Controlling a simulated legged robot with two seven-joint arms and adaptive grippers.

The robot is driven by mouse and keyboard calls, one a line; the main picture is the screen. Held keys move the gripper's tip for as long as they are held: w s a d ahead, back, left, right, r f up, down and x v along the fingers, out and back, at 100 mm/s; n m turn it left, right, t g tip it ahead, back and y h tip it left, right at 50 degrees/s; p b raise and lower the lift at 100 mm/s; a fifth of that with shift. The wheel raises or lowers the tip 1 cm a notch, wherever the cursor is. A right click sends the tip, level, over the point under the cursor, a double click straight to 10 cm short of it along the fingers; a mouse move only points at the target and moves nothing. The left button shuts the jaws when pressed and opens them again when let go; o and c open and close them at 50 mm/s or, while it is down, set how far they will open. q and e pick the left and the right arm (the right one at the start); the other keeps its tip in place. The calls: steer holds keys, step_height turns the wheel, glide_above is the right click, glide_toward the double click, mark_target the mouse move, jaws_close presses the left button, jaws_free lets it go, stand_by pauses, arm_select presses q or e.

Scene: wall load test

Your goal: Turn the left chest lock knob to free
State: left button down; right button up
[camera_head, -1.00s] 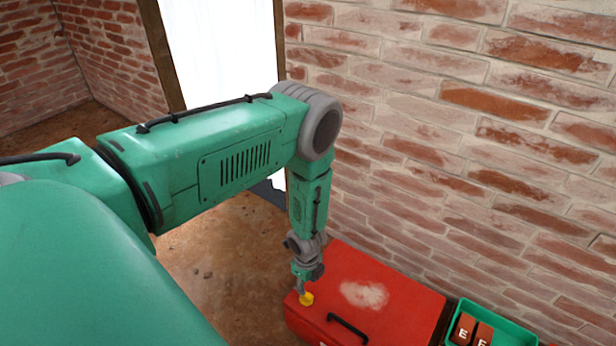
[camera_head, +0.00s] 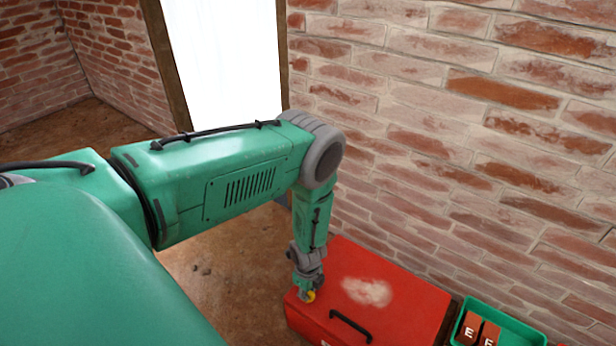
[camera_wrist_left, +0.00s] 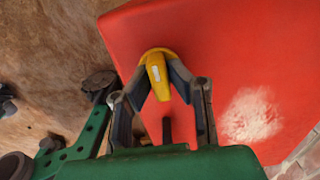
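The yellow lock knob (camera_wrist_left: 157,75) sits near the left corner of the red chest (camera_wrist_left: 235,55). In the head view it is mostly hidden by my left gripper (camera_head: 305,294), which points down at the chest's left end (camera_head: 400,310). In the left wrist view, my left gripper's fingers (camera_wrist_left: 161,82) stand on either side of the knob, with its bar between them. Red lid shows between the bar's near end and the fingers, so they look open around it. Contact at the fingertips cannot be made out. My right gripper is not in view.
The brick wall (camera_head: 450,150) rises close behind. Bare floor (camera_head: 225,265) lies left of the chest.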

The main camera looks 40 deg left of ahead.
arm_select(q)
steer(key=shift+w+m, duration=0.1)
steer(key=shift+m, duration=0.3)
steer(key=m+p, duration=0.1)
steer(key=m, duration=0.2)
steer(key=shift+r, duration=0.1)
steer(key=m+p, duration=0.1)
steer(key=m, duration=0.4)
steer(key=shift+w, duration=0.15)
steer(key=m+p, duration=0.1)
steer(key=m, duration=0.3)
steer(key=shift+m, duration=0.4)
steer(key=m+p, duration=0.1)
steer(key=m, duration=0.3)
steer(key=shift+w+m, duration=0.15)
steer(key=shift+m, duration=0.15)
steer(key=c, duration=1.6)
jaws_free()
steer(key=shift+o, duration=0.3)
steer(key=shift+s, duration=0.2)
